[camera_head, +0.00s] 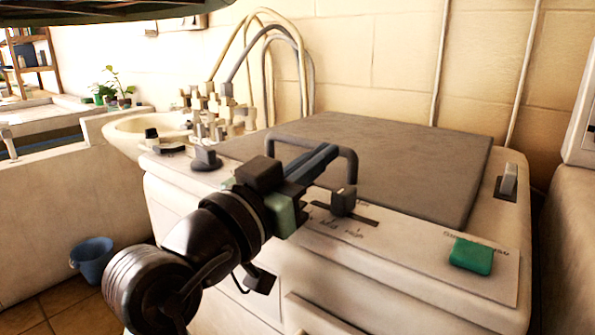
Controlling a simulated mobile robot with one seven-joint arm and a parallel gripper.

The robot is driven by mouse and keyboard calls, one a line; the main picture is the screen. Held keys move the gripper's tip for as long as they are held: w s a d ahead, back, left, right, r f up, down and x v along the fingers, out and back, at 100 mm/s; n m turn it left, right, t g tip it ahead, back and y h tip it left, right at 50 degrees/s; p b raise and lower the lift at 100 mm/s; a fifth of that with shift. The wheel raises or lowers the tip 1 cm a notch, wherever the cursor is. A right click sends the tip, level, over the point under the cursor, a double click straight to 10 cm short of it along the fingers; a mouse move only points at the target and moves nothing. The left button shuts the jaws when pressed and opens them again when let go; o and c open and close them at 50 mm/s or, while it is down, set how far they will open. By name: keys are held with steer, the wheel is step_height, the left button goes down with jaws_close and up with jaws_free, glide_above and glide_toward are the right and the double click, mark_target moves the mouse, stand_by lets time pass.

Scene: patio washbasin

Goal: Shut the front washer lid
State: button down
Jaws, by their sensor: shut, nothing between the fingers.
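The washer (225,240) is a white top-loading machine that fills the middle and right of the view. Its grey lid (410,160) lies flat, level with the top as far as I can see. A dark bar handle (348,153) stands up at the lid's front left. My gripper (325,158) is shut and empty, and its fingers reach over the lid's front edge beside this handle. I cannot tell whether they touch the handle or the lid. My arm hides part of the washer's front and panel.
Knobs (206,157) and (343,200) a slider knob and a green button (471,256) stand up from the panel. A basin (130,130) with taps and hoses is behind left. A blue bucket (92,260) stands on the floor at left. Another white unit (570,240) is close at right.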

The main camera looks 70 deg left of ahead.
steer(key=v, duration=0.7)
steer(key=shift+s+d+f, duration=0.15)
steer(key=shift+s+f, duration=0.05)
steer(key=shift+s, duration=0.2)
steer(key=b+v, duration=0.4)
steer(key=b, duration=0.8)
steer(key=shift+s+d, duration=0.2)
steer(key=shift+s, duration=0.05)
steer(key=shift+r, duration=0.1)
